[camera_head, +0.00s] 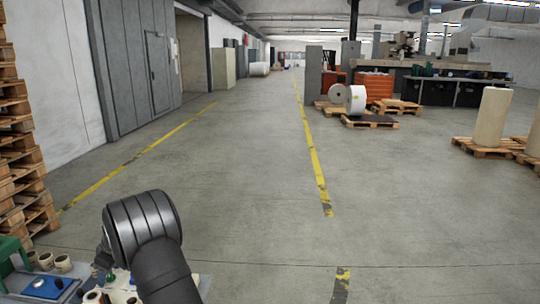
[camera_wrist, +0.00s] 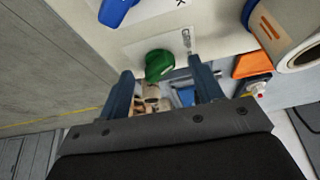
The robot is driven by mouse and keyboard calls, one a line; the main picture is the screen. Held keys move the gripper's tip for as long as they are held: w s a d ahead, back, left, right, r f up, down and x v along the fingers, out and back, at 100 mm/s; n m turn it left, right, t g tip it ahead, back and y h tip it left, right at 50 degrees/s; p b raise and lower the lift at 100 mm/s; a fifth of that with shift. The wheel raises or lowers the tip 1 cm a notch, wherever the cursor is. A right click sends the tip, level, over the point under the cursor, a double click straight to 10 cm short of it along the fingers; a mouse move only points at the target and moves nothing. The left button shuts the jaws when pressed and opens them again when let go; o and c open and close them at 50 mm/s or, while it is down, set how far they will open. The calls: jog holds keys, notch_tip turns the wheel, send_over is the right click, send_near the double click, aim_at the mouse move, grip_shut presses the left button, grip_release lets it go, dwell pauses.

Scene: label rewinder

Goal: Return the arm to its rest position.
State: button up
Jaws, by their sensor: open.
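My gripper (camera_wrist: 160,67) shows in the wrist view with its two blue-grey fingers apart. I see nothing held between them. A green rounded part (camera_wrist: 160,64) appears between the fingertips against a pale machine surface (camera_wrist: 140,42); I cannot tell how far it is from the fingers. In the head view a dark arm link of mine rises at the lower left, and my gripper is not visible there.
In the wrist view, a blue part (camera_wrist: 115,11), an orange piece (camera_wrist: 251,65) and a white roll (camera_wrist: 283,32) lie around the fingers. In the head view, a cluttered worktop (camera_head: 120,287) is below my arm. Stacked pallets (camera_head: 20,160) stand left; the floor (camera_head: 240,190) ahead is clear.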

jog(key=shift+s+m+t+h, duration=0.15)
jog(key=shift+m+t, duration=0.45)
jog(key=shift+m, duration=0.9)
jog(key=shift+m+t+h, duration=0.15)
jog(key=shift+m+t, duration=0.45)
jog(key=shift+m, duration=0.9)
jog(key=o, duration=0.9)
jog(key=s+d+r+n+g+h, duration=0.1)
jog(key=s+d+r+n+h, duration=0.2)
jog(key=s+r, duration=0.55)
jog(key=s+d+r+n+g+h, duration=0.1)
jog(key=s+d+r+n, duration=0.3)
jog(key=s+d+r, duration=0.4)
jog(key=shift+g, duration=0.3)
jog(key=f, duration=0.3)
jog(key=a+f, duration=0.1)
jog(key=f, duration=0.1)
jog(key=a+f, duration=0.1)
jog(key=f, duration=0.2)
jog(key=shift+w+f, duration=0.3)
jog(key=shift+w, duration=0.1)
jog(key=shift+r, duration=0.15)
